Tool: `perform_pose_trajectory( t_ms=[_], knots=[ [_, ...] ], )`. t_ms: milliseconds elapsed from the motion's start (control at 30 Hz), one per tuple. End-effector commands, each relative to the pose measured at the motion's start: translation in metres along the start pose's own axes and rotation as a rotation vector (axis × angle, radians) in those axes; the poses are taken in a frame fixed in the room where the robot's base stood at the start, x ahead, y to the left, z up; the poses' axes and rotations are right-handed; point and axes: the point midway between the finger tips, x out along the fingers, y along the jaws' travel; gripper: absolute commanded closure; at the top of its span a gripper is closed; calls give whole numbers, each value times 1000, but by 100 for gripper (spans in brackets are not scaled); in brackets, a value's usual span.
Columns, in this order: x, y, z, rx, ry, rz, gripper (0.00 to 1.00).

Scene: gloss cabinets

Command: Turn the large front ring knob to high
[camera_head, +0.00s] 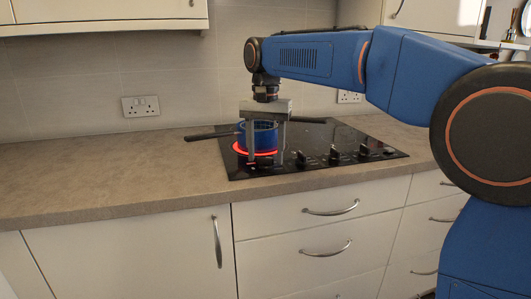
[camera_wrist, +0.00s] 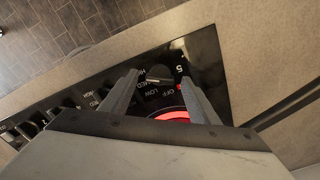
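A black hob (camera_head: 345,136) is set in the worktop, with a row of dark knobs along its front. In the wrist view, one black knob (camera_wrist: 158,75) shows between my fingertips, with white marks including OFF, LOW and MED around it. I cannot tell which mark it points to. My gripper (camera_head: 265,163) is over the hob's front left, fingers pointing down. In the wrist view my gripper (camera_wrist: 158,79) is open, with gaps between the knob and both fingers. In the head view the fingers hide this knob.
A blue pot (camera_head: 262,134) stands behind my fingers, close to them, on a glowing red ring (camera_head: 240,150). A dark handle (camera_head: 208,135) sticks out left. Other knobs (camera_head: 334,155) are to the right. The worktop (camera_head: 110,166) left of the hob is clear.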

Motion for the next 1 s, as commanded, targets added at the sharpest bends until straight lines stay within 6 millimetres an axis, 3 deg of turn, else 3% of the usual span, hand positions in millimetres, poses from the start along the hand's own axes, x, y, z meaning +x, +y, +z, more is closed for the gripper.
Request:
perform_pose_trajectory(
  t_ms=[267, 433, 1000],
  knots=[
    [0, 0, 0, -1, -1, 1, 45],
    [-11, 0, 0, -1, 0, 0, 45],
    [-119, -1, 0, -1, 1, -1, 45]
  ],
)
